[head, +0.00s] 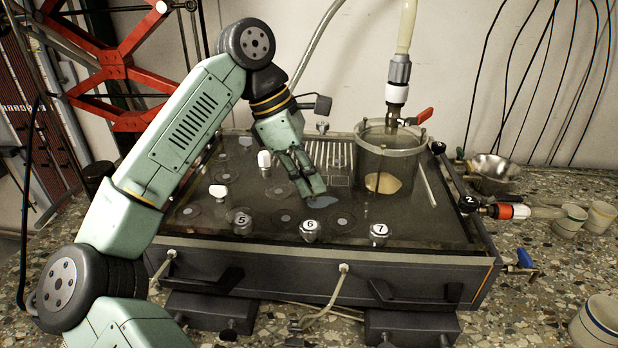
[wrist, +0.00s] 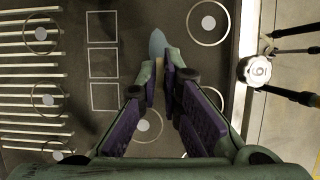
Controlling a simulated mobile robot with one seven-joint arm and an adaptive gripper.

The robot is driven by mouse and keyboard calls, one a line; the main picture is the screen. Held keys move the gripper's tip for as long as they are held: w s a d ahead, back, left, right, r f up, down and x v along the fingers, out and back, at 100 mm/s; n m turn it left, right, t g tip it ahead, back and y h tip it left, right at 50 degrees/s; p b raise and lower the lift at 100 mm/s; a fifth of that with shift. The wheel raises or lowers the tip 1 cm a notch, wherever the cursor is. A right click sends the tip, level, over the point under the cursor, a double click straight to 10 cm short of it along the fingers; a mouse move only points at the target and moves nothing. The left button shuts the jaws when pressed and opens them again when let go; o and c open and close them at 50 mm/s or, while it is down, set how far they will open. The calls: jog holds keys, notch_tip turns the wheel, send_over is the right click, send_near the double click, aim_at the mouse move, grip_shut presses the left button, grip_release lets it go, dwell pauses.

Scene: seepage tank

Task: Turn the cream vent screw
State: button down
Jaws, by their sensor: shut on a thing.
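My gripper (head: 311,190) reaches down onto the dark top of the tank (head: 400,228), near its middle.
White-topped knobs (head: 264,159) stand left of my gripper. Numbered knobs 5 (head: 242,221), 6 (head: 310,229) and 7 (head: 378,233) line the front edge. A clear cylinder (head: 388,160) with a red-handled valve stands to the right.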

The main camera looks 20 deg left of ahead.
dwell(0.5)
jog(key=c, duration=1.8)
grip_release()
jog(key=shift+o, duration=0.2)
jog(key=shift+r, duration=0.1)
jog(key=v, duration=1.1)
jog(key=shift+a+r, duration=0.25)
jog(key=shift+r, duration=0.1)
